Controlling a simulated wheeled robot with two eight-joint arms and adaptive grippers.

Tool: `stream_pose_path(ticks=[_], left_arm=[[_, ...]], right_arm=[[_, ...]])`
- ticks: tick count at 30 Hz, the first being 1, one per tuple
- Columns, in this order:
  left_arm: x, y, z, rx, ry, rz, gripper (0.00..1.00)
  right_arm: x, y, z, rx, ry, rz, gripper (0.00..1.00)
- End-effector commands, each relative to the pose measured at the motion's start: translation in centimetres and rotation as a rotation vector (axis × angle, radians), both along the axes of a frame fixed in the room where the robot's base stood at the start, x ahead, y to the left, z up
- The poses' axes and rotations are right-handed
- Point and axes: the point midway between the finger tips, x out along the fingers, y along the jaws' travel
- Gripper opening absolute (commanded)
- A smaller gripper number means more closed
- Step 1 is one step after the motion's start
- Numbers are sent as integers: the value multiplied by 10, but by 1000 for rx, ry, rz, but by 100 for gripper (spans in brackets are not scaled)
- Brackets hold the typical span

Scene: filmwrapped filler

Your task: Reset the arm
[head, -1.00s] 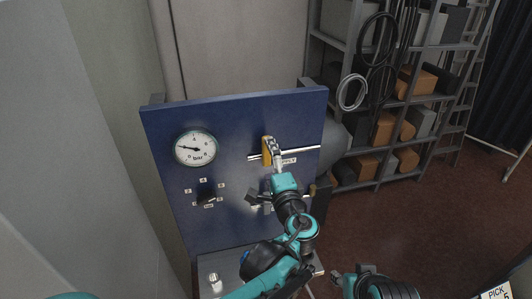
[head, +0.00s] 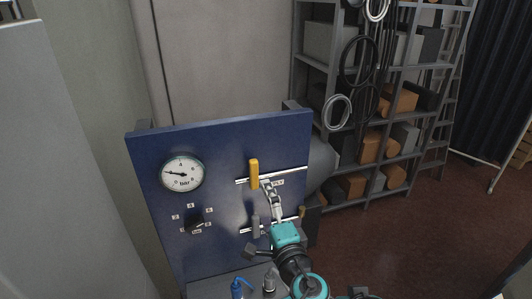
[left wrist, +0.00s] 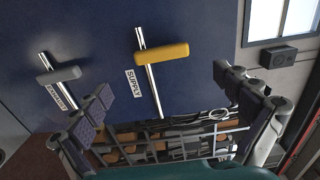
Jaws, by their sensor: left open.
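My left gripper (head: 266,187) is open and empty just below and right of the yellow supply handle (head: 254,174), apart from it. In the left wrist view the open fingers (left wrist: 163,82) are spread wide, with the yellow handle (left wrist: 161,53) beyond them. That handle lies crosswise to its silver pipe, beside the SUPPLY label (left wrist: 133,83). A grey handle (head: 256,226) lies crosswise on the lower pipe, left of my left wrist. Only a dark sliver, likely of my right arm, shows at the bottom edge; its fingers are hidden.
The blue panel (head: 222,140) carries a pressure gauge (head: 183,174), its needle pointing left, and a black knob (head: 194,223). A blue item (head: 237,288) and a metal item (head: 269,280) stand on the ledge below. Shelves (head: 335,190) stand behind; floor is open at right.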

Motion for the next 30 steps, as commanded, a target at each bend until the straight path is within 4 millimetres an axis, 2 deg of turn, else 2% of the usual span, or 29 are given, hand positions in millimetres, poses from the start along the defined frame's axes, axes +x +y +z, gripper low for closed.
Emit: stream_pose_path(ticks=[2,5,8,10,12,14,15,18,21,25,30], left_arm=[[0,10,-10,-19,19,14,100],[-1,39,-42,-88,83,56,100],[-10,86,-98,-223,189,130,100],[-24,119,-144,-353,270,190,100],[-43,148,-192,-500,346,253,100],[-64,167,-233,-644,403,306,100],[-79,177,-260,-747,434,341,100],[-113,188,-316,-999,488,411,100],[-138,187,-353,-1217,506,456,100],[-155,180,-377,-1409,505,484,100],[-161,176,-381,-1498,500,490,100]], right_arm=[[0,0,-6,0,0,0,40],[0,0,-25,0,0,0,40],[0,0,-54,0,0,0,40],[0,0,-78,0,0,0,40],[0,0,-102,0,0,0,40],[0,0,-124,0,0,0,40],[0,0,-139,0,0,0,40],[0,0,-172,0,0,0,40],[0,0,-196,0,0,0,40],[0,0,-213,0,0,0,40],[0,0,-217,0,0,0,40]])
